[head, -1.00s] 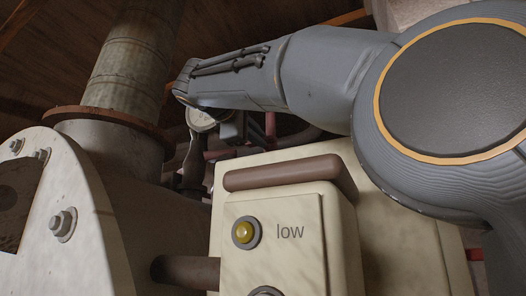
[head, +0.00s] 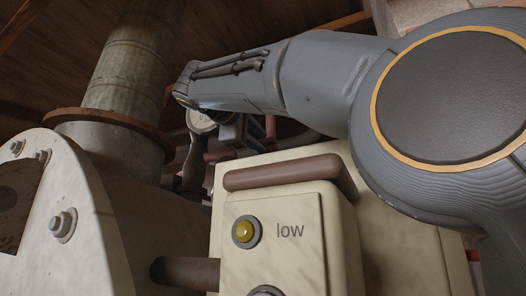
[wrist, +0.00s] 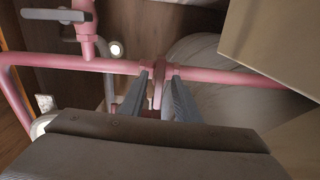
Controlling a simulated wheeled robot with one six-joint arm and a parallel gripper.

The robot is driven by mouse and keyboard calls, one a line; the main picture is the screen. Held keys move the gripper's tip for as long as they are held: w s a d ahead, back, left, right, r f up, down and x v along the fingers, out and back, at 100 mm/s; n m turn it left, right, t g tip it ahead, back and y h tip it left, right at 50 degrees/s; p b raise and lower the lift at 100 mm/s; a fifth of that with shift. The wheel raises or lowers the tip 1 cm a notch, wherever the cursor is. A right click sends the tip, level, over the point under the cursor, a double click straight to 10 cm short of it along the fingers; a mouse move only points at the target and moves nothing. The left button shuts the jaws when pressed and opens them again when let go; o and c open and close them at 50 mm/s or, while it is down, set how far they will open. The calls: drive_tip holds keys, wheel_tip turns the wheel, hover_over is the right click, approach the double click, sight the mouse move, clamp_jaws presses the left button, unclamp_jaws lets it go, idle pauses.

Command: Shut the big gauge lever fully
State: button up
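In the wrist view the two fingers of my gripper (wrist: 158,92) reach toward a pink pipe. They stand apart, with a narrow mauve upright piece (wrist: 157,84) between them and a gap showing on each side. I cannot tell whether this piece is the big gauge lever. A grey lever (wrist: 58,15) lies crosswise on a pink pipe stub at the upper left, apart from my fingers. A pale round gauge (head: 201,120) shows partly under my forearm in the head view. My fingers are hidden in that view.
A pink pipe (wrist: 100,64) runs across the wrist view. A cream panel (wrist: 275,45) stands close at its right. In the head view a cream control box (head: 285,240) with a brown bar (head: 283,173) sits below my arm, and a grey-white still body (head: 95,205) stands left.

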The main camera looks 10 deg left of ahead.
drive_tip(key=b+v, duration=0.1)
drive_tip(key=v, duration=0.6)
drive_tip(key=shift+s+b, duration=0.4)
drive_tip(key=shift+s+a, duration=0.1)
drive_tip(key=shift+a, duration=0.1)
